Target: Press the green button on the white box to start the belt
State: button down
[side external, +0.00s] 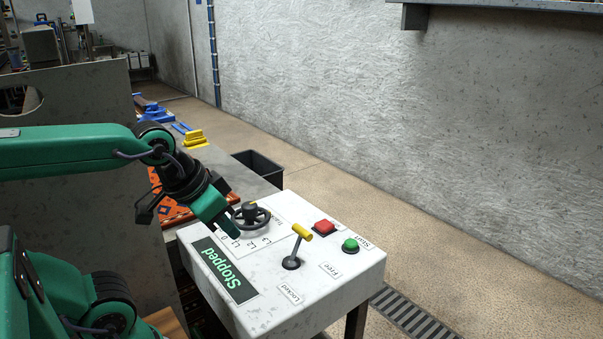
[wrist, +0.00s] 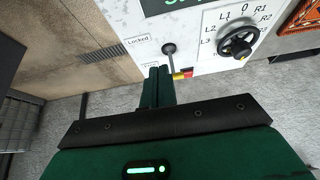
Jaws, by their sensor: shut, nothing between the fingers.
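The white box (side external: 270,309) has a green button (side external: 350,244) near its right corner, by the label "Start". The display (side external: 225,270) on the box reads "Stopped". My gripper (side external: 233,231) is shut and empty. In the side view it points down toward the box near the dial, to the left of the green button and apart from it. In the wrist view, my shut fingers (wrist: 157,86) show beside the lever, and the green button is not visible.
A red button (side external: 325,227) is next to the green one. A lever with a yellow handle (side external: 301,231) stands between my gripper and the green button. A black dial (side external: 251,215) is close to my gripper. A dark bin (side external: 258,166) stands behind the box.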

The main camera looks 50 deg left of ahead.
dwell(0.5)
jog(key=w+d+r+n+g, duration=0.1)
jog(key=w+r+n, duration=0.25)
jog(key=w, duration=0.35)
jog(key=w+r+n+g, duration=0.2)
jog(key=w+n, duration=0.3)
jog(key=w, duration=0.1)
jog(key=n+g, duration=0.3)
jog(key=n, duration=0.7)
send_over(351, 242)
jog(key=shift+m, duration=0.25)
jog(key=shift+f, duration=2.05)
jog(key=shift+f, duration=0.15)
notch_tip(351, 242, down, 14)
jog(key=shift+r, duration=0.15)
